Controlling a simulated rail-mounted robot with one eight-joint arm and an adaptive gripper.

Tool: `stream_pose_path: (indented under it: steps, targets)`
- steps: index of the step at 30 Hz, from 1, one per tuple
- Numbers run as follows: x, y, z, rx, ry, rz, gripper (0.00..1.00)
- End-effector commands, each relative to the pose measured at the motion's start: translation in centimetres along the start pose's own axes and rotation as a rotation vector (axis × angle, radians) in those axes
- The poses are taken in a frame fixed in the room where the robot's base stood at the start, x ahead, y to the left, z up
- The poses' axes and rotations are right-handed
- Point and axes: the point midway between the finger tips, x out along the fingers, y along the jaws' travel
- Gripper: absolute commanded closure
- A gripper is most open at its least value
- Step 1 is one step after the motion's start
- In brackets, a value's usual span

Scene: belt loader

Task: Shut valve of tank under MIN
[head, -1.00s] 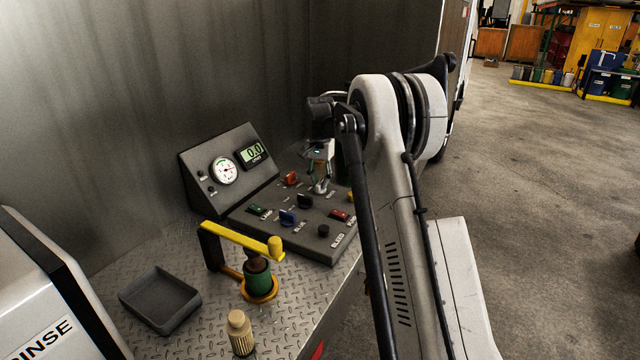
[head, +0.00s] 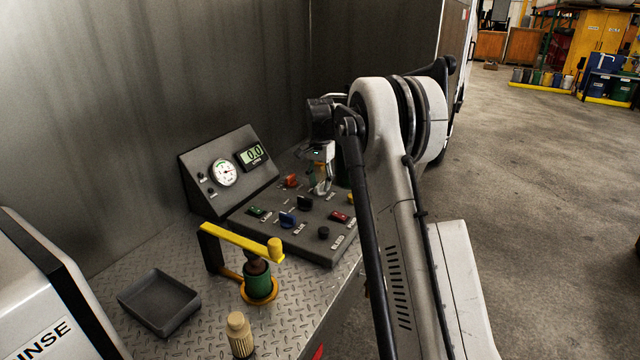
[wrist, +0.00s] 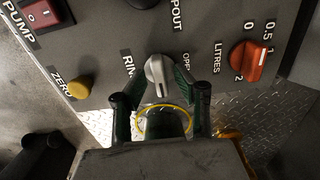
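The grey sloped control panel (head: 275,235) stands on the metal deck. My gripper (head: 321,188) is low over its far part in the head view. In the wrist view my gripper (wrist: 160,82) has its green fingers on either side of a light grey lever knob (wrist: 158,72). The knob lies between labels partly readable as "RIN" and "OPE". The fingers look spread around it; contact is not clear. An orange knob (wrist: 250,62) marked LITRES is to the right. A blue knob (head: 288,218) and a black knob (head: 304,202) sit nearer. No tank level marked MIN is readable.
A dial gauge (head: 224,173) and a display (head: 251,155) reading 0.0 stand behind the panel. A red PUMP switch (wrist: 38,12) and yellow ZERO button (wrist: 79,90) are nearby.

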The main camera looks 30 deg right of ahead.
Motion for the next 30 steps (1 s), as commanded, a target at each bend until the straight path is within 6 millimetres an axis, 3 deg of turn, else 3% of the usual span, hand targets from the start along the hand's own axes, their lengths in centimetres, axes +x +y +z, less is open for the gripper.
stream_pose_path:
  steps: [11,24,30]
  targets:
    - [-0.7,0.0,0.0,-0.001,0.000,0.000,0.69]
    - [-8.6,0.0,0.0,0.000,0.000,0.000,0.69]
    - [-11.2,0.0,0.0,0.000,0.000,0.000,0.69]
